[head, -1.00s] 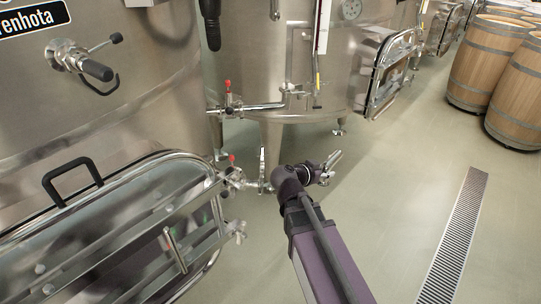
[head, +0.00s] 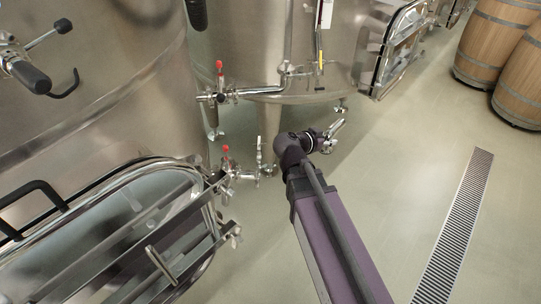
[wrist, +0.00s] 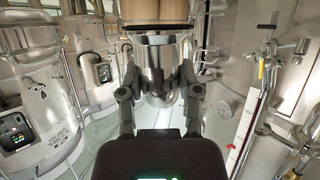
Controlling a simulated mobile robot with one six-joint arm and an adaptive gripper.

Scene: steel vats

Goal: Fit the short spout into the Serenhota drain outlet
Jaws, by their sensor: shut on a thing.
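My gripper (wrist: 160,95) is shut on a shiny steel cylinder, the short spout (wrist: 158,65), held between its two dark fingers. In the head view my gripper (head: 316,139) is out over the floor, with a bright metal piece at its end. The near left vat (head: 120,90) has a low outlet with a red-handled valve (head: 226,168) beside its hatch, left of my gripper and apart from it. A second red-topped valve (head: 220,85) sits higher on a pipe. Which of the two is the drain outlet I cannot tell. The vat's name plate is out of view now.
The left vat's hatch (head: 110,230) juts out with bars and a handle. A second vat (head: 270,40) stands behind, on legs. A floor drain grate (head: 455,225) and wooden barrels (head: 490,50) are at the right. The floor between is clear.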

